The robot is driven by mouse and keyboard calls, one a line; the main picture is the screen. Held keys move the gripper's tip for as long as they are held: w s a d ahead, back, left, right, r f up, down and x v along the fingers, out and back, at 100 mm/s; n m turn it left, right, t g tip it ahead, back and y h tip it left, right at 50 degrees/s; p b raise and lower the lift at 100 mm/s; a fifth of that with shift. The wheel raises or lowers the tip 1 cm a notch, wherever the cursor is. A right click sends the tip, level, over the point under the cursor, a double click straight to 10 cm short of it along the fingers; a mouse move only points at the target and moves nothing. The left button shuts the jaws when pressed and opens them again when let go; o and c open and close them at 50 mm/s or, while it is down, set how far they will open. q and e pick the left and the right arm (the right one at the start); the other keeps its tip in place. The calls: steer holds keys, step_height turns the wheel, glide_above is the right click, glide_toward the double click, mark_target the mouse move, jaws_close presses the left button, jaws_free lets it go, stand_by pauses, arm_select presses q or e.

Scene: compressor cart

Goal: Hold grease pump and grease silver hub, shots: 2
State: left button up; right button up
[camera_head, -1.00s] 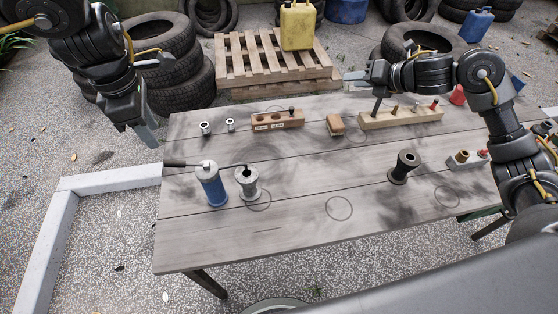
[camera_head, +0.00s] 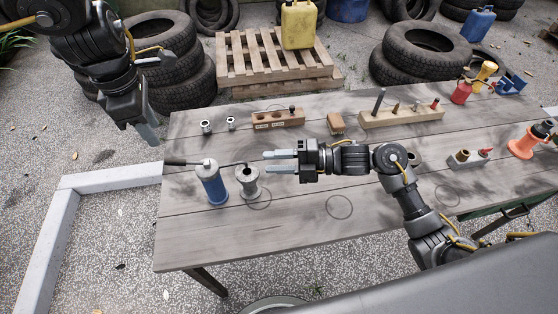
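The grease pump (camera_head: 212,188), a blue cylinder with a silver top and a black handle pointing left, stands upright at the left of the table. Its thin spout reaches right to the silver hub (camera_head: 249,188), a flanged spool standing beside it. My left gripper (camera_head: 148,134) hangs above and left of the pump, off the table's left edge; its finger gap cannot be made out. My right gripper (camera_head: 267,162) points left, with two parallel fingers apart and nothing between them. In the picture its tips are just right of the hub's top. The dark hub (camera_head: 415,158) is mostly hidden behind my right arm.
At the back of the table (camera_head: 300,240) stand two small silver sleeves (camera_head: 206,127), a wooden block with holes (camera_head: 277,119), a small brush-like block (camera_head: 336,124) and a peg rack (camera_head: 402,117). Red and orange items stand at the right. The front middle is clear.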

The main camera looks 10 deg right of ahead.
mark_target(236, 163)
steer(key=x, duration=1)
jaws_close()
